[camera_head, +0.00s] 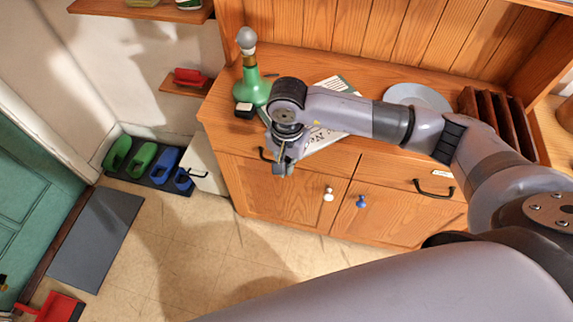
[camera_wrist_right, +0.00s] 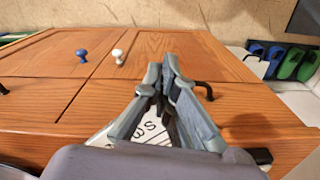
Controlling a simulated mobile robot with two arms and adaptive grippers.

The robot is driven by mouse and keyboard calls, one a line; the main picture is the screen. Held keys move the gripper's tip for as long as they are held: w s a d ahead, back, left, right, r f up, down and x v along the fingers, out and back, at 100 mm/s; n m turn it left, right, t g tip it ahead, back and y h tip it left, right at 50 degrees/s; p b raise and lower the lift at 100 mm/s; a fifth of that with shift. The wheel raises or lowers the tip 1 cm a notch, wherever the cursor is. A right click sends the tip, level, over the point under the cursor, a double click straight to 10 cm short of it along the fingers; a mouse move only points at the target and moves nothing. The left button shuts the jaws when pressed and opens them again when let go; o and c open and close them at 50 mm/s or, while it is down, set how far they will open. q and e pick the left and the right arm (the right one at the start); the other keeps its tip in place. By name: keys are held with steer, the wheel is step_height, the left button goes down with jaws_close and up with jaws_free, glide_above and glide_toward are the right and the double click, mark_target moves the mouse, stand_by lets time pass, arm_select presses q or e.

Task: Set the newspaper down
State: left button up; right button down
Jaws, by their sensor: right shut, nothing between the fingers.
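The newspaper (camera_head: 322,139) lies on the top of the wooden cabinet, near its front edge. It is white with dark print, and my right arm crosses over it and hides its middle. In the wrist view, part of the newspaper (camera_wrist_right: 150,132) with large letters shows below and behind the fingers. My right gripper (camera_head: 283,168) is shut and empty, pointing down at the cabinet's front edge, left of the newspaper. Its fingers also show shut in the wrist view (camera_wrist_right: 166,62). My left gripper is out of view.
A green bottle (camera_head: 252,88) stands left of the newspaper on the cabinet (camera_head: 285,190). A grey round plate (camera_head: 418,96) and a wooden rack (camera_head: 497,118) are to the right. Drawer handles and knobs stick out at the front. Shoes (camera_head: 150,162) stand on the floor at left.

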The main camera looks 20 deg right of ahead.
steer(key=w+d+b, duration=0.4)
steer(key=b, duration=0.1)
steer(key=shift+w+d+f, duration=0.2)
steer(key=shift+w+d, duration=0.15)
steer(key=shift+w+d+b, duration=0.25)
steer(key=shift+b, duration=0.1)
steer(key=shift+d+r, duration=0.1)
steer(key=shift+r, duration=0.15)
